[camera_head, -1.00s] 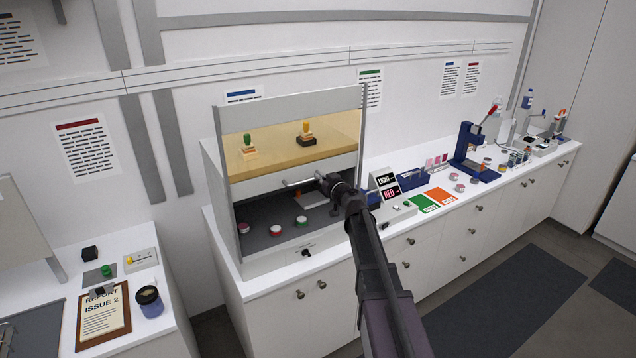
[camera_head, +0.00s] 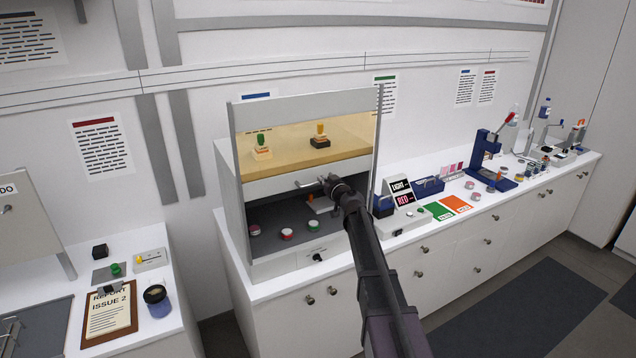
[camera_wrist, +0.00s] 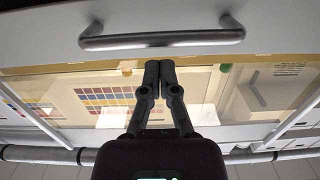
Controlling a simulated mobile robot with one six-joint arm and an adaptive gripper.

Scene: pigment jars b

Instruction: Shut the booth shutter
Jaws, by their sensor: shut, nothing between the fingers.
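The booth (camera_head: 232,205) stands on the white counter. Its shutter is part way down: a yellowish clear pane above a pale bottom rail (camera_head: 262,187) with a bar handle (camera_head: 308,184). Below the rail the front is open, showing the dark booth floor. My gripper (camera_head: 325,179) is at the rail, by the right end of the handle in the head view. In the wrist view my gripper (camera_wrist: 152,64) is shut and empty, its fingertips over the pane near the rail's edge. The handle (camera_wrist: 162,39) shows beyond the tips, apart from them in the picture.
Several jars, including a red and white one (camera_head: 286,234), sit on the booth floor. A green stamp (camera_head: 262,144) and a yellow stamp (camera_head: 320,134) show behind the pane. A LIGHT/RED sign (camera_head: 402,192) stands right of the booth. A clipboard (camera_head: 110,311) lies on the left counter.

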